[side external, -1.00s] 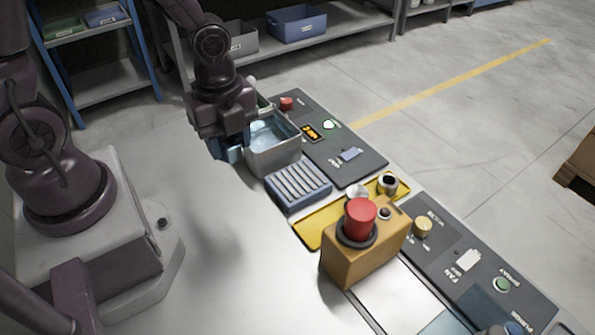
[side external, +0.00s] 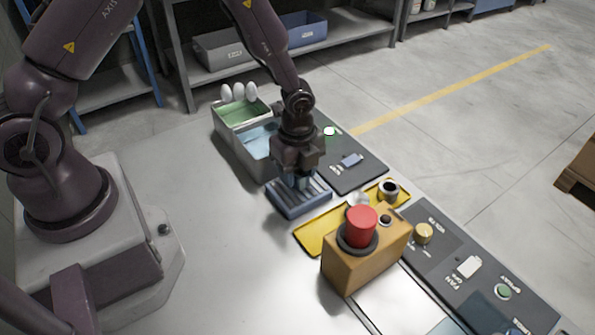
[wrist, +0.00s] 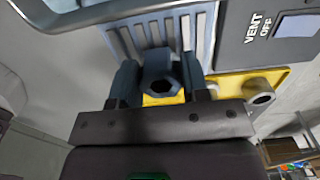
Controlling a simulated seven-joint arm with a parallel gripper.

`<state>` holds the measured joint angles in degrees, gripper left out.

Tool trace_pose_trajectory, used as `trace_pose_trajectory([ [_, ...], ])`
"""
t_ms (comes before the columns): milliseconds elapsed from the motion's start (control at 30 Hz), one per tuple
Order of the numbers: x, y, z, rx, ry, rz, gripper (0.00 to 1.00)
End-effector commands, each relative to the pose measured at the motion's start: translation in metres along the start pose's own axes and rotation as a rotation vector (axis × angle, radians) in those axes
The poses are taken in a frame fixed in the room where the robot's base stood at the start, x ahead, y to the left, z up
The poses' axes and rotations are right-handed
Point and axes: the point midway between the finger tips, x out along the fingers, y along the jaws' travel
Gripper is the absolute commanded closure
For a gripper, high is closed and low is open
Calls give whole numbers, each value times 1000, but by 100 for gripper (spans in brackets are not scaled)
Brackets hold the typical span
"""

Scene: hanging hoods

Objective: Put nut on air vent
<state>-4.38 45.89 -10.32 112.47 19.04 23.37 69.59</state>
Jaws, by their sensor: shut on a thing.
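The air vent (side external: 283,203) is a blue-grey slatted block on the table, left of the yellow tray. Its slats (wrist: 124,42) also show at the top of the wrist view. My gripper (side external: 303,183) points down over the vent's far right part. In the wrist view my gripper (wrist: 160,80) is shut on a dark blue-grey nut (wrist: 158,66) with a hexagonal hole, held between the two fingers. In the side view the nut is not clearly told from the fingers. I cannot tell whether the nut touches the slats.
Two grey bins, one with a green inside (side external: 240,113) and one blue (side external: 256,140), stand behind the vent. Control panels (side external: 355,165) line the right edge. The table's left is clear.

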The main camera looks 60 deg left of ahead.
Motion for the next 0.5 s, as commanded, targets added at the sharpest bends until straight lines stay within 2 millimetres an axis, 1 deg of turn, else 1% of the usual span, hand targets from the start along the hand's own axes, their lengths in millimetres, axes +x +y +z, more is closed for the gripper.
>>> trace_pose_trajectory([
  [33, 4, 0, 0, 1, 0, -1, 87],
  [100, 6, 0, 0, 0, 0, -2, 87],
  [300, 5, 0, 0, 0, 0, -3, 87],
  [433, 9, 0, 0, 0, 0, -2, 87],
  [467, 9, 0, 0, 0, 0, -2, 55],
  [500, 9, 0, 0, 0, 0, -2, 46],
])
